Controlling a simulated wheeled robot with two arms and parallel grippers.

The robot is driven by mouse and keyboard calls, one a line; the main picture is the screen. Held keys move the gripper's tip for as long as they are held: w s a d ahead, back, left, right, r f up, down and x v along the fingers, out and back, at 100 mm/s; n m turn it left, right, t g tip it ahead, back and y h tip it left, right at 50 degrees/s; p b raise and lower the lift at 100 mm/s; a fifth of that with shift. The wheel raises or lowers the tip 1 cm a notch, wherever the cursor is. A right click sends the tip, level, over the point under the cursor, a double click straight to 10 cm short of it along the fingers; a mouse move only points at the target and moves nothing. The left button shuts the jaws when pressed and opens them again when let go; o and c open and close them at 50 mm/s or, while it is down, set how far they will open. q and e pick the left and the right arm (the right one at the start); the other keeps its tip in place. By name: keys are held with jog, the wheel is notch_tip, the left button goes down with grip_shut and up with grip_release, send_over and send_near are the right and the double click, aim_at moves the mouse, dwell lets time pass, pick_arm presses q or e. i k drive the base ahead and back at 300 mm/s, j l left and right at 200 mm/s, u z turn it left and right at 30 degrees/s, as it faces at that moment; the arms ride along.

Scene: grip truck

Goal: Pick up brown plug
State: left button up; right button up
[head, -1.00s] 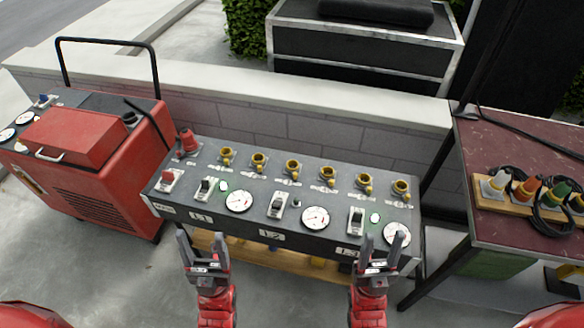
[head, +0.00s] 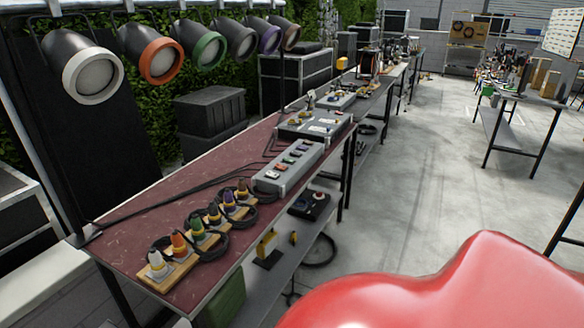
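A row of cable plugs stands upright on a wooden board (head: 186,268) along the front edge of the dark red table. From the near end there are a white plug (head: 157,262), an orange plug (head: 179,243) and a green plug (head: 197,229). A dark plug (head: 213,214) and a purple plug (head: 229,199) follow. The far-end plug (head: 243,189) looks brownish, but it is small and its colour is hard to tell. Black cables coil around the plugs. Neither of my grippers is in view.
The dark red table (head: 150,210) carries a grey switch box (head: 287,168) and more equipment behind it. Coloured-rim lamps hang above, including an orange one (head: 160,62). A lower shelf holds a black box (head: 310,205). Open floor (head: 420,180) lies right of the table.

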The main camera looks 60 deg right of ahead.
aim_at(243, 188)
jog(key=z, duration=1.6)
jog(key=i+l, duration=0.15)
jog(key=i, duration=0.15)
